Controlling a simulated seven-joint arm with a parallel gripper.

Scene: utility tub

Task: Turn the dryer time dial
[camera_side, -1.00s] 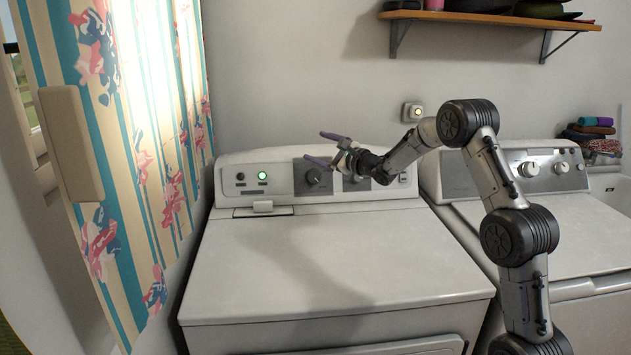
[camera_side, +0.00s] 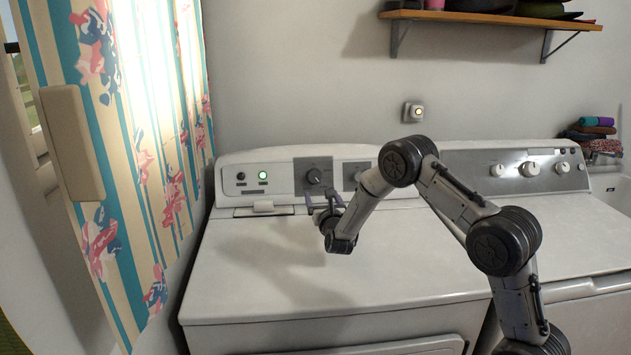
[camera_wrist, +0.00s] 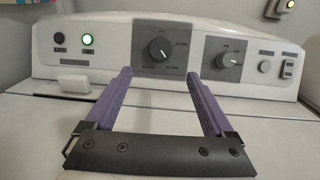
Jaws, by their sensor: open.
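The dryer (camera_side: 330,260) has a rear control panel with two black dials on grey plates. The left dial (camera_side: 314,176) also shows in the wrist view (camera_wrist: 159,49). The right dial (camera_wrist: 223,59) is partly hidden by my arm in the side view. Which of them is the time dial I cannot tell; the markings are too small to read. My gripper (camera_side: 321,201) is open and empty in front of the panel, low near its base. In the wrist view its purple fingers (camera_wrist: 160,87) point toward the panel, spread apart below the left dial, touching neither dial.
A green light (camera_side: 262,176) glows on the panel's left, beside a dark button (camera_wrist: 59,38). A white lint-cover handle (camera_side: 263,206) sits below. A second machine (camera_side: 560,230) stands at right. A curtain (camera_side: 130,150) hangs at left. The dryer top is clear.

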